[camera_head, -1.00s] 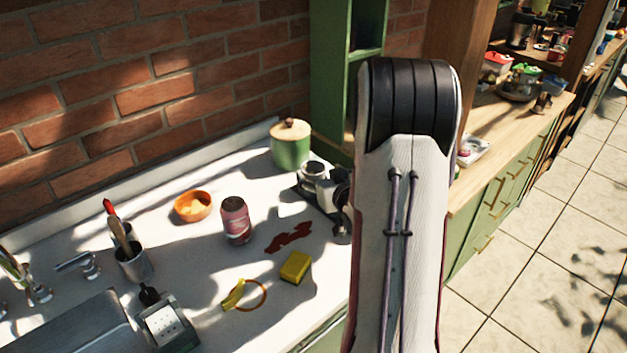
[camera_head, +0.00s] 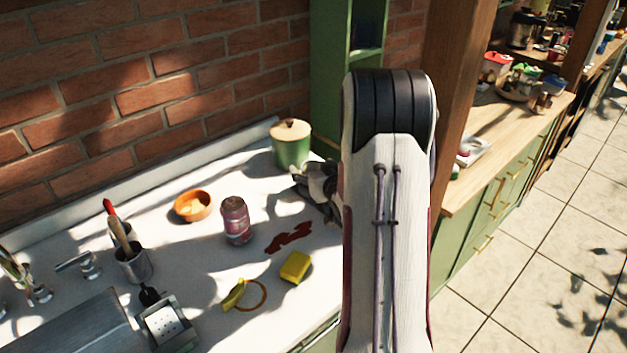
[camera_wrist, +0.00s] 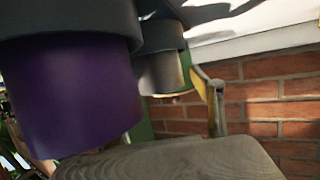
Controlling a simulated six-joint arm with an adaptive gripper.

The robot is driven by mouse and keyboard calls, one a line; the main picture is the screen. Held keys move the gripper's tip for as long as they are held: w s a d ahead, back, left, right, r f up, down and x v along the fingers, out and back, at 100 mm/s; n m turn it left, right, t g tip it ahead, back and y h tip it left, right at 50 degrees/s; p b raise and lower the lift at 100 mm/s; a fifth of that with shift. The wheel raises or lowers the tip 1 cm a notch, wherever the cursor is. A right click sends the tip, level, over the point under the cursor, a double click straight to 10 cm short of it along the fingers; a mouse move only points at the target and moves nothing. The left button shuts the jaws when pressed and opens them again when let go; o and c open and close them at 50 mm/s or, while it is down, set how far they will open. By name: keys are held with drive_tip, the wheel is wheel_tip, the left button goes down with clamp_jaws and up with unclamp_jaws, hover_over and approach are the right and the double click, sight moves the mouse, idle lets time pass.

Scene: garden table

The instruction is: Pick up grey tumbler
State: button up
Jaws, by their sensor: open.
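In the wrist view, which looks upside down, a grey cylinder with a darker band (camera_wrist: 160,72) stands before the green canister. It looks like the grey tumbler, but it is partly hidden by a large purple cylinder. In the head view I cannot make it out; my arm and gripper cover that part of the counter. My gripper (camera_head: 312,185) is open, low over the counter just in front of the green canister (camera_head: 291,149). I see no object clearly held between its fingers.
The purple cylinder (camera_wrist: 70,100) fills the wrist view's left side. A brick wall (camera_head: 150,90) stands behind.

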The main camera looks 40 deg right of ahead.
drive_tip(key=shift+c, duration=0.3)
drive_tip(key=c, duration=1.2)
drive_tip(key=shift+o, duration=0.2)
drive_tip(key=shift+r, duration=0.1)
wheel_tip(320, 180, up, 10)
idle(0.3)
